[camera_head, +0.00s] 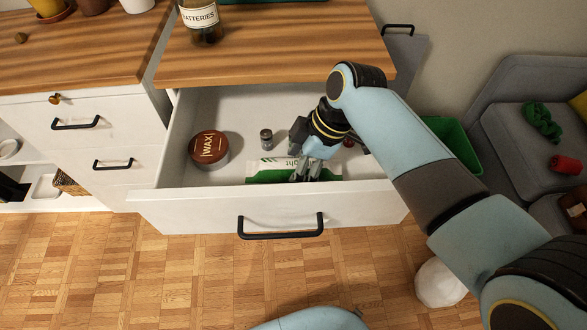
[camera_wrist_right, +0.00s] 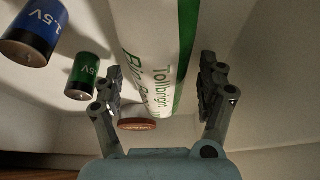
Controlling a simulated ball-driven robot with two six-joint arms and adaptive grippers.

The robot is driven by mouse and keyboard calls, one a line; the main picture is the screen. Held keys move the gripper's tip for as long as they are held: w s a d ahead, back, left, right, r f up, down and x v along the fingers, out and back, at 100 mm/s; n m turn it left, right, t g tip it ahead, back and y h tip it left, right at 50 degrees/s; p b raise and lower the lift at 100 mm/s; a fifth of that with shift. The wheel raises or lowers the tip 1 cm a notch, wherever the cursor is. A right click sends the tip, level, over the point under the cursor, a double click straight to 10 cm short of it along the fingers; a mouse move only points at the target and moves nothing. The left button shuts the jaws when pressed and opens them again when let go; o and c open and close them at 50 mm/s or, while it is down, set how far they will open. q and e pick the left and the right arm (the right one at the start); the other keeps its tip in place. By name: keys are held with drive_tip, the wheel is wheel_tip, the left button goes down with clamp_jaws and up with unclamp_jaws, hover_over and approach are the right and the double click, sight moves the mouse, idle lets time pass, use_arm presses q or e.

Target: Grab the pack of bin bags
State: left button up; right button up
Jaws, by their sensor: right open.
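The pack of bin bags (camera_head: 262,174) is a white and green roll lying in the open drawer near its front wall. In the right wrist view the pack (camera_wrist_right: 150,45), with green lettering, runs between the two fingers. My right gripper (camera_head: 300,172) reaches down into the drawer over the pack and hides part of it. In the wrist view the right gripper (camera_wrist_right: 160,80) is open, with a finger on each side of the pack; I cannot tell whether either touches it. My left gripper is not in view.
The wrist view shows a blue battery (camera_wrist_right: 32,33) and a green battery (camera_wrist_right: 82,76) left of the pack. The wooden desktop (camera_head: 290,48) overhangs the drawer's back.

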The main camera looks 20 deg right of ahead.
drive_tip(key=shift+f, duration=0.1)
drive_tip(key=shift+c, duration=0.3)
drive_tip(key=c, duration=1.4)
